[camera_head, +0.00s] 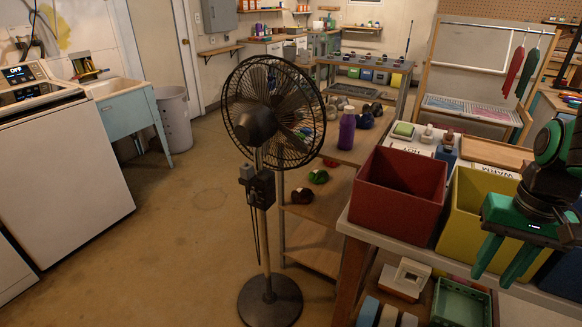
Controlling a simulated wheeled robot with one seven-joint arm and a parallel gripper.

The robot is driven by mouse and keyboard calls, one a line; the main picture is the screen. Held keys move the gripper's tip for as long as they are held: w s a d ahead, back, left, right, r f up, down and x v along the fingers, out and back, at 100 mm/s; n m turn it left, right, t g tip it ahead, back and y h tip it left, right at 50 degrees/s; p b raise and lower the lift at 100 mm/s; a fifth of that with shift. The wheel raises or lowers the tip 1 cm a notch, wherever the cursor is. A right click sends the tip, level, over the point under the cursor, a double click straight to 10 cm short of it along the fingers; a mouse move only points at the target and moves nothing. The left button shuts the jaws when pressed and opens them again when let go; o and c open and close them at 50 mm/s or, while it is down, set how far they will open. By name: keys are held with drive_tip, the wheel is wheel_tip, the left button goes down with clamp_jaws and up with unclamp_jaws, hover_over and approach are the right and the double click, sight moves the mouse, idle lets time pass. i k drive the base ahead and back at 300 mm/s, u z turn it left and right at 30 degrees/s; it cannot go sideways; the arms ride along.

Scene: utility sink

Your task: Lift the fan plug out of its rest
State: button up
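A black pedestal fan (268,118) stands on the floor in the middle of the view. A dark grey box (264,188) is fixed to its pole, with a smaller grey piece (246,173) at its upper left that looks like the fan plug in its rest. A dark cord (255,225) hangs below it beside the pole. The plug's exact outline is too small to tell. My gripper (492,278) is at the right, pointing down, with its green fingers apart and nothing visible between them. It is well to the right of the fan.
A table with a red bin (398,193) and a yellow bin (463,222) stands between the fan and my gripper. A purple bottle (347,130) is on a shelf unit behind the fan. A sink (113,88) and white machine (62,150) are left. Floor left of the fan is clear.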

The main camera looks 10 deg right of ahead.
sight(246, 170)
drive_tip(key=z, duration=1.6)
drive_tip(key=k, duration=1.05)
drive_tip(key=u, duration=0.75)
drive_tip(key=i, duration=1.1)
